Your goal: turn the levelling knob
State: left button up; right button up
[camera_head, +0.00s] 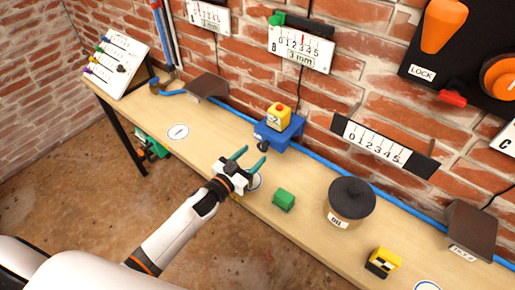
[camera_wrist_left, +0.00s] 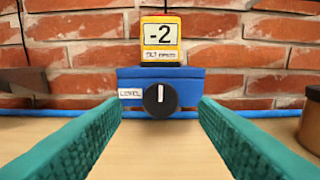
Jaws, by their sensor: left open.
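The levelling knob (camera_wrist_left: 160,100) is a round black knob with an upright white line, on the front of a blue block (camera_wrist_left: 195,91) with a LEVEL label. In the head view the block (camera_head: 278,134) stands against the wall. A yellow tilt meter (camera_wrist_left: 160,58) sits on the block and reads -2. It shows a red top in the head view (camera_head: 279,117). My left gripper (camera_head: 254,155) is open, its teal fingers pointing at the block. In the left wrist view the fingers lie on either side of the knob, lower and nearer, with nothing between them. My right gripper is not in view.
A green block (camera_head: 284,199), a dark-lidded pot (camera_head: 350,198) and a yellow-black block (camera_head: 383,262) stand on the bench to the right. A blue pipe (camera_head: 325,154) runs along the brick wall. The bench left of the blue block is mostly clear.

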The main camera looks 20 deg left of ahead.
aim_at(262, 149)
pick_arm(q)
jog(key=shift+x, duration=1.65)
jog(key=c, duration=0.9)
jog(key=shift+c, duration=0.2)
jog(key=m+b, duration=0.1)
jog(key=m, duration=0.4)
jog(key=shift+d+m, duration=0.1)
jog(key=shift+m, duration=0.3)
jog(key=m+b, duration=0.1)
jog(key=m, duration=0.4)
jog(key=shift+s+d+f, duration=0.1)
jog(key=shift+m, duration=0.4)
